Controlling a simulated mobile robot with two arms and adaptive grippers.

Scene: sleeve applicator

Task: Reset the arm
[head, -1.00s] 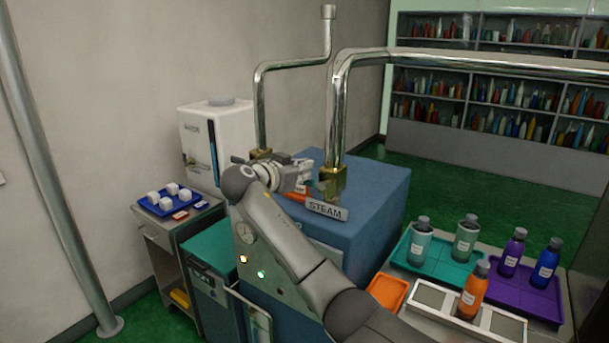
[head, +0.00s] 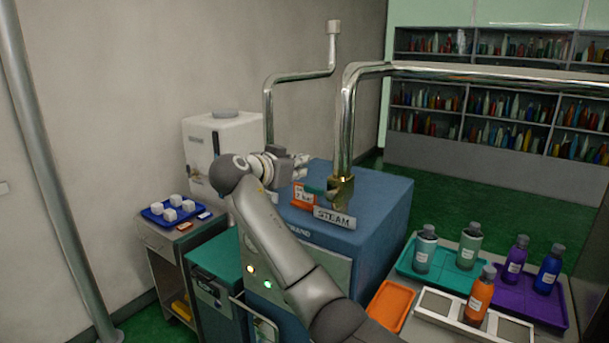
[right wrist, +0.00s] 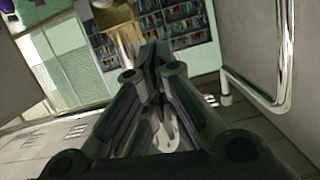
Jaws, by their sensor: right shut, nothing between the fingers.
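My right arm reaches across the middle of the head view. Its gripper (head: 300,166) is at the far end, above the top of the blue steam machine (head: 385,205). In the right wrist view the gripper's fingers (right wrist: 155,55) come together at their tips and hold nothing. On the machine stand a STEAM sign (head: 334,218), a small orange label (head: 303,196) and a brass fitting (head: 341,190) under a bent metal pipe (head: 348,120). The gripper is apart from the sign and to the left of the fitting. My left gripper is not in view.
A white tank (head: 215,142) stands behind the arm. A blue tray (head: 155,216) of white cubes sits on a cart at left. At right are an orange bottle (head: 479,297), a teal tray (head: 408,262), a purple tray (head: 515,304) and an empty orange tray (head: 390,304).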

